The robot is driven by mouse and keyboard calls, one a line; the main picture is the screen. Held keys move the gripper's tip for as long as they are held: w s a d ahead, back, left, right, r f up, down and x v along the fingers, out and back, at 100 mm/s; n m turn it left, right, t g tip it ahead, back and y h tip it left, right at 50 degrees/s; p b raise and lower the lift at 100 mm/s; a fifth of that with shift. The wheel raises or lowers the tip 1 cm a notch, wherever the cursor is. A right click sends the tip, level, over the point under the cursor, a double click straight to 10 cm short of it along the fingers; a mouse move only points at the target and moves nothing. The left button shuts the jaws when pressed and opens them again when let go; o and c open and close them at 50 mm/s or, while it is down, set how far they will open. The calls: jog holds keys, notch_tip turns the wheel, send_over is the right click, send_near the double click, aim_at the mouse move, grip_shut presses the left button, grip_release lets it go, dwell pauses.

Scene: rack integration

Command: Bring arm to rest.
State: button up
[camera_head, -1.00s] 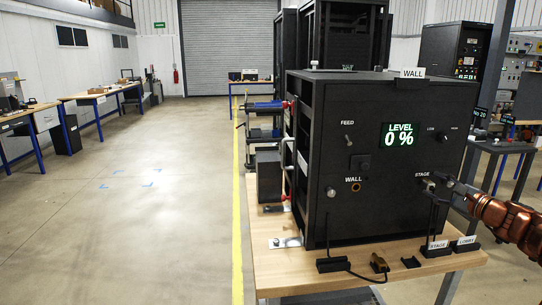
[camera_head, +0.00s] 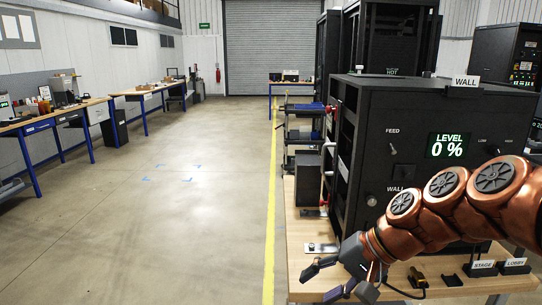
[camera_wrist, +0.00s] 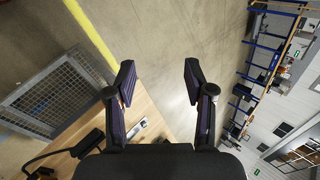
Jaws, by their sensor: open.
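My gripper (camera_head: 322,282) is in front of the left front corner of the wooden bench (camera_head: 297,240), low in the head view, with my copper-coloured arm reaching in from the right. In the wrist view my gripper (camera_wrist: 158,85) has its two fingers wide apart with nothing between them. Beyond the fingers lie bare floor and a part of the wooden bench top (camera_wrist: 150,112). My arm hides the lower right of the black cabinet's front, where the STAGE socket was seen earlier.
The black cabinet (camera_head: 415,160) stands on the bench and reads LEVEL 0 %. STAGE (camera_head: 483,265) and LOBBY (camera_head: 515,263) signs stand at the bench's front. A dark cable lies there. Open floor (camera_head: 180,220) with a yellow line is left. A grey mesh panel (camera_wrist: 55,93) shows in the wrist view.

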jog(key=s+d+f+n+g+h, duration=0.1)
jog(key=s+d+f+h, duration=0.1)
jog(key=s, duration=0.5)
jog(key=s+d+f+n+g+h, duration=0.1)
jog(key=s+d+f+h, duration=0.2)
jog(key=s, duration=0.4)
jog(key=s+d+f+n+g+h, duration=0.1)
jog(key=s+d+f+h, duration=0.1)
jog(key=s, duration=0.6)
notch_tip(320, 180, down, 3)
jog(key=shift+d+r+n+g+h, duration=0.1)
jog(key=shift+d+n+g+h, duration=0.3)
jog(key=shift+d, duration=0.45)
jog(key=shift+c, duration=0.4)
